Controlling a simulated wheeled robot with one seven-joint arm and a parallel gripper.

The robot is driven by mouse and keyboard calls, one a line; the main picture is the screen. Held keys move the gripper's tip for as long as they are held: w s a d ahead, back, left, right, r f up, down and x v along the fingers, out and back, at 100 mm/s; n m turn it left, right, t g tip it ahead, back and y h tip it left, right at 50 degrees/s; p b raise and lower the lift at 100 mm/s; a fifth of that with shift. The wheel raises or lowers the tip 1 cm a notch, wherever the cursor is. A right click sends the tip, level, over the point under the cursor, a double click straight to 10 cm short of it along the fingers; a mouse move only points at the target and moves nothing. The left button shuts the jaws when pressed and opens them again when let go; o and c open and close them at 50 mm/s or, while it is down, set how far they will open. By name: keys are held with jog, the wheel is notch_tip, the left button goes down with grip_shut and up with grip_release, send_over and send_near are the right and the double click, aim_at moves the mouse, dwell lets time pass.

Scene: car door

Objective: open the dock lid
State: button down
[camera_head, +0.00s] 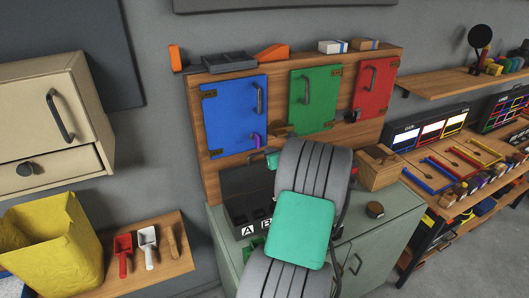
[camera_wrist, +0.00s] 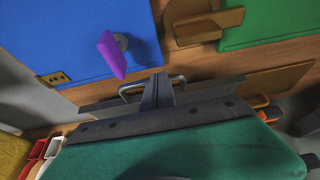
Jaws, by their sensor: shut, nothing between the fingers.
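The dock is a dark box (camera_head: 240,218) with white A and B labels, on the grey-green cabinet. Its dark lid (camera_head: 238,181) appears raised, leaning up toward the wooden board behind; its exact angle is unclear. In the wrist view, a thin dark edge (camera_wrist: 222,91), which looks like the lid's, runs behind my gripper, with a grey bar handle (camera_wrist: 128,93) by the fingers. My gripper (camera_wrist: 157,92) is shut and empty, its fingers overlapping the handle in the picture; I cannot tell if they touch. In the head view my arm hides the dock's right part and most of the gripper.
The blue door (camera_head: 235,115) with a purple latch (camera_wrist: 111,53) is just above the dock. Green (camera_head: 313,98) and red (camera_head: 375,87) doors are to its right.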

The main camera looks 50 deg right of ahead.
jog(key=shift+w+d, duration=0.25)
jog(key=shift+w, duration=0.05)
jog(key=shift+g, duration=0.3)
